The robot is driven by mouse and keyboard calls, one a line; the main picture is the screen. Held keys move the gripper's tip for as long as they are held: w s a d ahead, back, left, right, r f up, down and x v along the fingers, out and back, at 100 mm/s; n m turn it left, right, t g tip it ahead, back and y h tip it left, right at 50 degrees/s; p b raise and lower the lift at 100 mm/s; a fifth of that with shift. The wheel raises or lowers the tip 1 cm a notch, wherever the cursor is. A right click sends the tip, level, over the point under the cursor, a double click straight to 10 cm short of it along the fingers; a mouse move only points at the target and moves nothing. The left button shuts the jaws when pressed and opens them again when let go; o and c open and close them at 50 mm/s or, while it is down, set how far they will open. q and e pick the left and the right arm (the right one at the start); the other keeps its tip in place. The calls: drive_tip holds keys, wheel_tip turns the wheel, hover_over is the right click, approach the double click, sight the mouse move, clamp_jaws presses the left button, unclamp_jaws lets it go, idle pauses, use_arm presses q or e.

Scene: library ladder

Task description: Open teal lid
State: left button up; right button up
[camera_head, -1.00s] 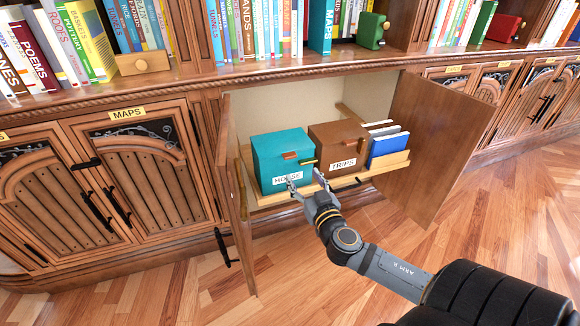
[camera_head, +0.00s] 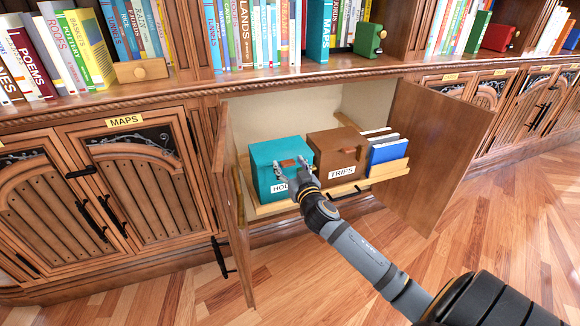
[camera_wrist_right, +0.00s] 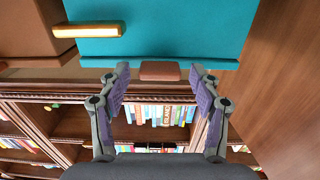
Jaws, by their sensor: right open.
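The teal box (camera_head: 270,153) with its lid down stands on a pull-out shelf in the open cabinet, a white label partly hidden on its front. A small brown tab (camera_head: 288,163) sits at the lid's front edge; it also shows in the wrist view (camera_wrist_right: 160,71). My right gripper (camera_head: 291,168) is open in front of the box. In the wrist view its two fingers stand one on each side of the tab, with gaps between; whether they touch the box I cannot tell. My left gripper is not in view.
Open cabinet doors flank the shelf on the left (camera_head: 232,210) and right (camera_head: 430,150). The wooden floor in front is clear.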

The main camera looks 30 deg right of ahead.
clamp_jaws()
idle(0.4)
